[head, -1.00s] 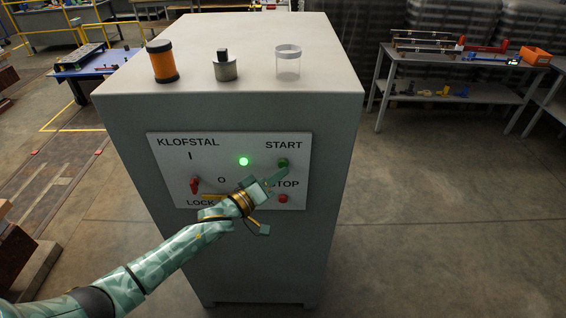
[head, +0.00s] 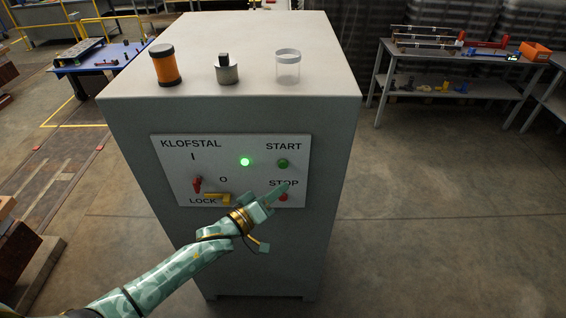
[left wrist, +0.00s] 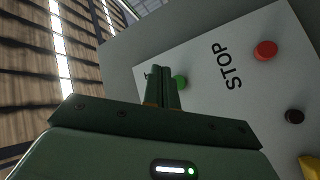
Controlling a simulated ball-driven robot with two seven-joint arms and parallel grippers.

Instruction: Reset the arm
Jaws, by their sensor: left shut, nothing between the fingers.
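My left gripper (head: 283,188) is shut and empty in front of the lower right of the white control panel (head: 235,190) on the grey cabinet. In the head view its tip overlaps the STOP label and partly covers the red stop button (head: 283,197). The green start button (head: 282,163) is clear above it, and the green lamp (head: 245,162) is lit. In the left wrist view the shut fingers (left wrist: 164,72) overlap the edge of the green button (left wrist: 180,83); the red button (left wrist: 265,51) is to the right. I cannot tell any contact. My right gripper is not in view.
On the grey cabinet (head: 215,50) stand an orange jar (head: 165,66), a metal piece (head: 227,72) and a clear jar (head: 288,70). A red switch (head: 197,184) and yellow lock piece (head: 217,198) are on the panel's left. The floor to the right is free.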

